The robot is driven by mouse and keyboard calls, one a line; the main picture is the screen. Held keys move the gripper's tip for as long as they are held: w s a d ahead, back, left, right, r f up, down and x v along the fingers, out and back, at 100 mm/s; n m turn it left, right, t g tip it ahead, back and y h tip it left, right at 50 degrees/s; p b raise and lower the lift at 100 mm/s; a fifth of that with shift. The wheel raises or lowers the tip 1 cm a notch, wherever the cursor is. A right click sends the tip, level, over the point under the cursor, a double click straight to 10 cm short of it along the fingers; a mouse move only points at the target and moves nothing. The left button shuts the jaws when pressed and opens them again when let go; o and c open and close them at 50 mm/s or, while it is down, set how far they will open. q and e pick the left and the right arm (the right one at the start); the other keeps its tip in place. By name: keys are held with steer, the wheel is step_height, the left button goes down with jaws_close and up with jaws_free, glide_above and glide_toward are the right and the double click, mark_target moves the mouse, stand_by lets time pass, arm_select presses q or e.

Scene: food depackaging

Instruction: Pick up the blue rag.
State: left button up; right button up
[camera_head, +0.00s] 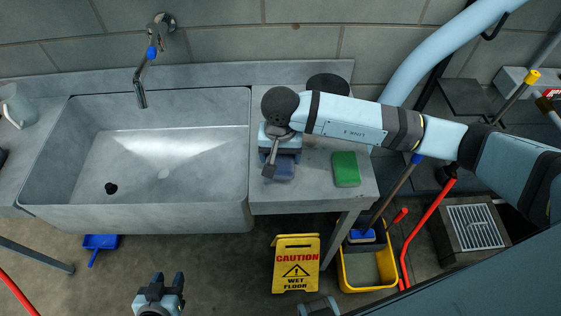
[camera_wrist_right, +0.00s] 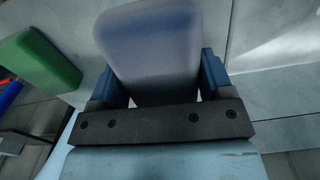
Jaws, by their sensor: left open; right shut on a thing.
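The blue rag (camera_head: 284,171) is a thick rounded block at the steel counter to the right of the sink, partly hidden by my right gripper (camera_head: 279,157). In the right wrist view the blue rag (camera_wrist_right: 150,45) fills the space between the two blue fingers, and the right gripper (camera_wrist_right: 155,85) is shut on it. I cannot tell whether the rag touches the counter. My left gripper (camera_head: 170,281) is open and empty, low in front of the sink.
A green sponge (camera_head: 346,169) lies on the counter (camera_head: 310,198) to the right of the rag. The sink (camera_head: 135,215) is to the left. A dark round object (camera_head: 328,84) sits behind my right arm. A yellow caution sign (camera_head: 295,264) and yellow bucket (camera_head: 367,277) stand below.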

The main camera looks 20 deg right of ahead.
step_height(320, 180, up, 16)
steer(key=b, duration=0.2)
steer(key=shift+o, duration=0.8)
steer(key=shift+f, duration=0.1)
steer(key=s+d+f+n+p, duration=0.1)
steer(key=d+f+n+p, duration=0.3)
steer(key=d, duration=0.5)
steer(key=shift+s+d+p, duration=0.25)
steer(key=shift+d+p, duration=0.05)
steer(key=shift+p, duration=0.6)
